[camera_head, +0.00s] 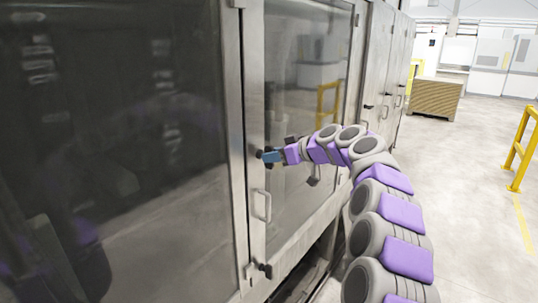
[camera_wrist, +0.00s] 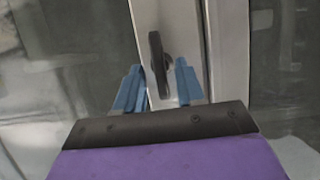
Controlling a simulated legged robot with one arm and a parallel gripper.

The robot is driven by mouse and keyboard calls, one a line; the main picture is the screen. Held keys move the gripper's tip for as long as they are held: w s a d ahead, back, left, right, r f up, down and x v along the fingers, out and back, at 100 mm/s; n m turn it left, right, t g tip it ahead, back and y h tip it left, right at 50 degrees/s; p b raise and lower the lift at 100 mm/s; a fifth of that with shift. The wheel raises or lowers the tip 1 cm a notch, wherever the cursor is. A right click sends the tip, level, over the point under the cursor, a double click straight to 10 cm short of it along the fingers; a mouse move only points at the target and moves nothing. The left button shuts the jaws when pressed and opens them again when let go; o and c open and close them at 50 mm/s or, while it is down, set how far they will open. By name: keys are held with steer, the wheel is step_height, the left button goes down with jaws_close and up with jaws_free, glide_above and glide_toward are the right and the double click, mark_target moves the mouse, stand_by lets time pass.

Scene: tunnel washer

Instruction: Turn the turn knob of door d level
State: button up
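The black turn knob (camera_wrist: 159,62) shows in the wrist view on a light metal door frame, close to upright and slightly tilted. My gripper (camera_wrist: 157,82) has its two blue fingers apart, one on each side of the knob's lower part. A gap shows on both sides, so the fingers do not appear to close on it. In the head view my gripper (camera_head: 266,156) is at the frame of a glazed door (camera_head: 305,90), and the knob (camera_head: 259,153) is mostly hidden by the fingers. No label shows which door is door d.
A metal handle (camera_head: 262,206) is below the gripper, and another black knob (camera_head: 265,269) is lower on the frame. More metal doors (camera_head: 380,70) line the machine. A yellow railing (camera_head: 522,148) stands right; the floor between is clear.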

steer(key=shift+x, duration=1.2)
steer(key=shift+r, duration=0.1)
jaws_close()
